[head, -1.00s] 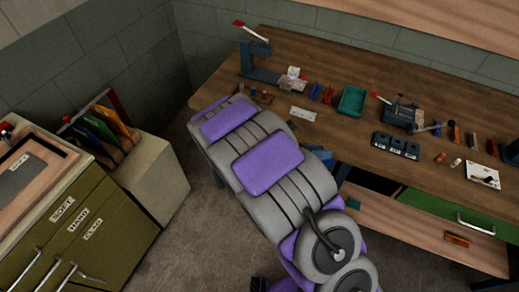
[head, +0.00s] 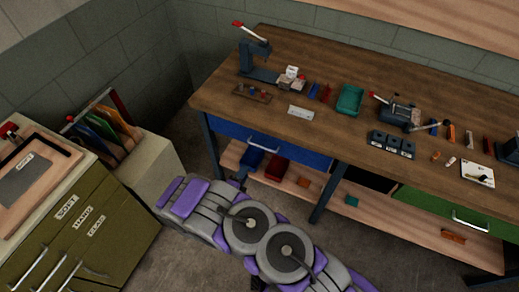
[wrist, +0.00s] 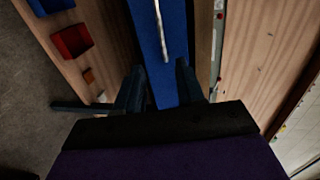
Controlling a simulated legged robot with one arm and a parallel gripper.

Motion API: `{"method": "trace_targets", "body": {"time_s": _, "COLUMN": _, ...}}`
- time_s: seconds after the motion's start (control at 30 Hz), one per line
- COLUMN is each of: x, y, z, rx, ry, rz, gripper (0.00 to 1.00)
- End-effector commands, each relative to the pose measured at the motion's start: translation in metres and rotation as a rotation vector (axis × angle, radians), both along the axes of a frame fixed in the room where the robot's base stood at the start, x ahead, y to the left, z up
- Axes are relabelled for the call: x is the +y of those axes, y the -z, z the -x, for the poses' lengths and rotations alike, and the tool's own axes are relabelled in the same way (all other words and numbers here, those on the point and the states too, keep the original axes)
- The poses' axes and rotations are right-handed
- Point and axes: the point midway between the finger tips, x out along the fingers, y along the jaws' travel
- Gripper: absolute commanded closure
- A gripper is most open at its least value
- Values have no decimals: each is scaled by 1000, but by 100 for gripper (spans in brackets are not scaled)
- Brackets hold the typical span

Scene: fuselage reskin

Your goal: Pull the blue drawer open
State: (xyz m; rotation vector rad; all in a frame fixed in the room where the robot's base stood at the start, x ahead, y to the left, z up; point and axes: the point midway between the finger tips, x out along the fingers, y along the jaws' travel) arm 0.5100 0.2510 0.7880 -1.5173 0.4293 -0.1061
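The blue drawer (head: 300,153) sits under the left part of the workbench and looks closed. Its pale bar handle (head: 263,141) is on the front. In the wrist view the blue front (wrist: 178,40) fills the middle, with the handle (wrist: 160,30) running down towards the gap between my fingers. My gripper (wrist: 160,70) is open and empty, one finger on each side of the handle's line. No contact with the handle shows. In the head view my gripper (head: 242,175) is small and dark, below the drawer's left part.
A lower shelf (head: 335,200) holds a blue bin (head: 251,158) and a red bin (head: 278,168). A table leg (head: 322,200) stands right of the drawer. A green drawer (head: 430,208) is further right. Olive cabinets (head: 90,235) stand at left. Floor in front is partly clear.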

Motion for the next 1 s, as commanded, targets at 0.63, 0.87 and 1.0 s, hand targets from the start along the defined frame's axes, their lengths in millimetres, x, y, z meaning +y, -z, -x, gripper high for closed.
{"method": "trace_targets", "body": {"time_s": 0.63, "x": -42, "y": 26, "z": -112, "rx": -3, "ry": 8, "rz": -3, "gripper": 62}}
{"method": "trace_targets", "body": {"time_s": 0.87, "x": -50, "y": 32, "z": -141, "rx": -3, "ry": 7, "rz": -5, "gripper": 62}}
{"method": "trace_targets", "body": {"time_s": 1.0, "x": -52, "y": 33, "z": -149, "rx": -3, "ry": 4, "rz": 0, "gripper": 62}}
